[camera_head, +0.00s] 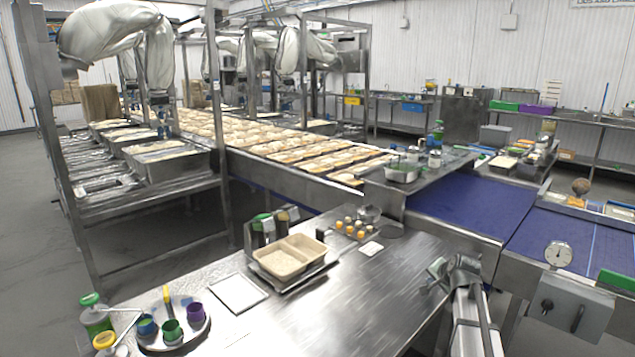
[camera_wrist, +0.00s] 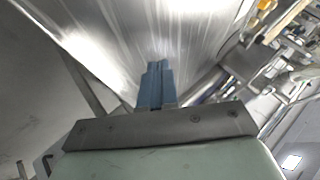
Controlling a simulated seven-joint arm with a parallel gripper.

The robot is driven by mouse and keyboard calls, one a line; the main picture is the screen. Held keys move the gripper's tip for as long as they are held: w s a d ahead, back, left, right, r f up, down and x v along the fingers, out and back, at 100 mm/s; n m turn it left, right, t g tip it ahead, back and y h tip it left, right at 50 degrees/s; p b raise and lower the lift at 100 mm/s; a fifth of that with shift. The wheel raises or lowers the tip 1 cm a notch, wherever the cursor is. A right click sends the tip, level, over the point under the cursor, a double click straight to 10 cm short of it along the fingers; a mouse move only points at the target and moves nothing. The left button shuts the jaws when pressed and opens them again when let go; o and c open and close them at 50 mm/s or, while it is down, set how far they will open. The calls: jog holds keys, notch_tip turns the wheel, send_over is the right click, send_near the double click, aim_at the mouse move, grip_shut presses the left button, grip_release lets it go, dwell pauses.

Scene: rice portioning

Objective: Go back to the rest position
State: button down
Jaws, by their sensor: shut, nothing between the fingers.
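My gripper (camera_head: 436,272) is above the right end of the steel table (camera_head: 370,300) in the head view, clear of the tray and the tools. In the wrist view its blue-grey fingers (camera_wrist: 156,82) are together with nothing between them. Beyond the fingertips the wrist view shows shiny bare metal.
A round plate (camera_head: 198,330) with blue, green and purple cups stands at the front left, beside green- and yellow-capped bottles (camera_head: 95,312). A white square (camera_head: 238,292) lies near the tray. Small orange-topped items (camera_head: 350,230) stand behind it. A blue conveyor (camera_head: 470,214) runs behind the table.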

jog(key=s+d+f+m+h, duration=0.2)
jog(key=s+d+f+m, duration=0.15)
jog(key=s+d, duration=0.5)
jog(key=s+d+f+m+h, duration=0.15)
jog(key=s+d+f, duration=0.35)
jog(key=d, duration=0.7)
jog(key=s+a+f+n+g+y, duration=0.2)
jog(key=s+a+f+n+g, duration=0.35)
jog(key=a+f, duration=0.8)
jog(key=s+a+f+n+g+y, duration=0.2)
jog(key=s+a+f, duration=0.7)
jog(key=a+f, duration=0.4)
jog(key=s+a+f+n+g, duration=0.2)
jog(key=s+a+f, duration=0.2)
jog(key=s, duration=0.5)
jog(key=s+a+f+n+g, duration=0.3)
jog(key=s+a+f, duration=0.1)
jog(key=s, duration=0.6)
jog(key=s+a+f+n+g, duration=0.2)
jog(key=s+a+f+g, duration=0.1)
jog(key=s, duration=0.7)
jog(key=shift+a+f+n+h, duration=0.35)
jog(key=shift+a+f+h, duration=0.1)
jog(key=shift+a+f, duration=0.45)
